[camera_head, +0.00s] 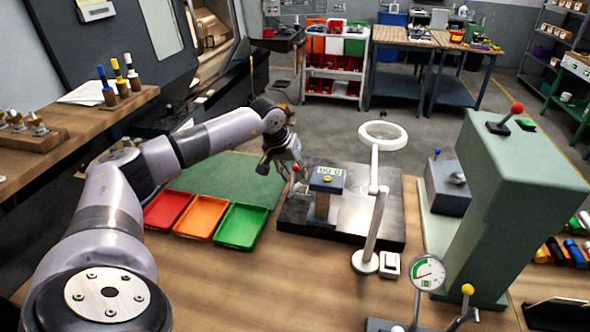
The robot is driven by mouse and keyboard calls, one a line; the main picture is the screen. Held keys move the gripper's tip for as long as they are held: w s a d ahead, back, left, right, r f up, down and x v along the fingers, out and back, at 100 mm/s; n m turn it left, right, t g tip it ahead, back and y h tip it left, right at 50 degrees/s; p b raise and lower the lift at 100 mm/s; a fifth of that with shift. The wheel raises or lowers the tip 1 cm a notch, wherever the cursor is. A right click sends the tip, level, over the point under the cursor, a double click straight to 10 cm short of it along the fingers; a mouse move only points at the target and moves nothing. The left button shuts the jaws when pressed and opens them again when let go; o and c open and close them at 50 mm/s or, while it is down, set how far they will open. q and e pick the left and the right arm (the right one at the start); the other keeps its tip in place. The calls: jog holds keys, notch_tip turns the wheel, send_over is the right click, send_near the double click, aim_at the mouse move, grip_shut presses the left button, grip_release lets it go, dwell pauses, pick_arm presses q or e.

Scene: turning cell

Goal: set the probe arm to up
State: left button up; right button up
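A small gauge block with a digital display (327,180) and a yellow button stands on a dark surface plate (385,230). A small red knob (295,168) shows at its left side, close to my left gripper; I cannot tell for sure that it belongs to the probe arm, or how it is set. My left gripper (280,168) reaches in from the left, just left of the display block. Its fingers are small and dark here; I cannot tell whether they are open or touch the knob. My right gripper is not in view.
Red, orange and green trays (240,226) lie left of the plate. A ring-lamp magnifier (376,190) stands at its right. A green machine column (500,200) with a red-knobbed lever rises further right. A dial gauge (428,273) and a yellow-knobbed lever (467,291) are at the front.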

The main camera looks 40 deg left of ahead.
pick_arm(q)
jog(key=shift+w+f, duration=0.2)
jog(key=shift+f, duration=0.3)
grip_shut()
dwell(0.6)
